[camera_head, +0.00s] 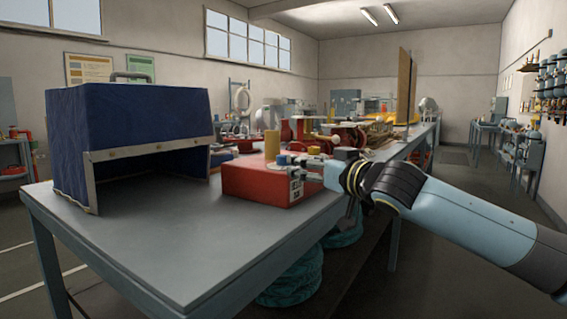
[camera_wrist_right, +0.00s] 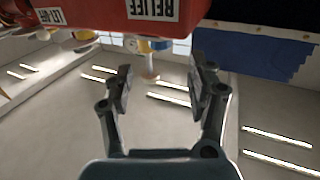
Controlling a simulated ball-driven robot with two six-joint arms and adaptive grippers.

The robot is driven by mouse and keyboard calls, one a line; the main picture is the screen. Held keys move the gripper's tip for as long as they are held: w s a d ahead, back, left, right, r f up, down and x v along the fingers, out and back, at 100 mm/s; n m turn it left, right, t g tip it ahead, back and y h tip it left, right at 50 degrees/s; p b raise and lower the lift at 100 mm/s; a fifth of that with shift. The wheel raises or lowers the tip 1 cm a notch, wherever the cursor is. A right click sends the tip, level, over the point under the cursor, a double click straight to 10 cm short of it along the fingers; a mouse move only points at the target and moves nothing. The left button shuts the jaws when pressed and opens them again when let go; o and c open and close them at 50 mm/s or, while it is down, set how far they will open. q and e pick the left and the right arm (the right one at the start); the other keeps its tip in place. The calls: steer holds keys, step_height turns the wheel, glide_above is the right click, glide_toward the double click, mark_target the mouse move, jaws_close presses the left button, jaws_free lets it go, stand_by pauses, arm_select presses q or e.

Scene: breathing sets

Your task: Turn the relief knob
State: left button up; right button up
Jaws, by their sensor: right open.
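A red box (camera_head: 262,181) sits on the grey table, with small fittings on its top. A blue knob (camera_head: 282,160) stands on it. In the right wrist view, which looks upside down, the box (camera_wrist_right: 100,14) carries a label reading RELIEF (camera_wrist_right: 152,9), and the blue knob (camera_wrist_right: 160,44) shows close to that label. My right gripper (camera_head: 297,161) is at the box's top right, by the blue knob. In the wrist view its fingers (camera_wrist_right: 158,88) are apart with nothing between them; the knob lies beyond the tips. My left gripper is not in view.
A blue cloth-covered booth (camera_head: 130,130) stands on the table (camera_head: 190,255) left of the box. A yellow cylinder (camera_head: 272,145) rises by the blue knob. Red equipment (camera_head: 347,135) crowds the table behind. The table's front is clear.

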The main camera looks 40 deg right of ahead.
mark_target(282, 155)
steer(key=w+b, duration=0.1)
steer(key=w, duration=0.7)
steer(key=shift+w+d+b, duration=0.1)
steer(key=shift+w+b, duration=0.2)
steer(key=shift+w, duration=0.6)
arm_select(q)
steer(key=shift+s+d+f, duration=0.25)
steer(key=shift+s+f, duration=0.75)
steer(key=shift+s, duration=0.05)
arm_select(e)
steer(key=shift+w, duration=0.1)
steer(key=shift+r, duration=0.1)
steer(key=shift+c, duration=0.5)
steer(key=c, duration=0.9)
jaws_close()
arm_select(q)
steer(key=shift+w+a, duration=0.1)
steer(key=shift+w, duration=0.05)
arm_select(e)
steer(key=shift+w, duration=0.15)
steer(key=shift+f, duration=0.2)
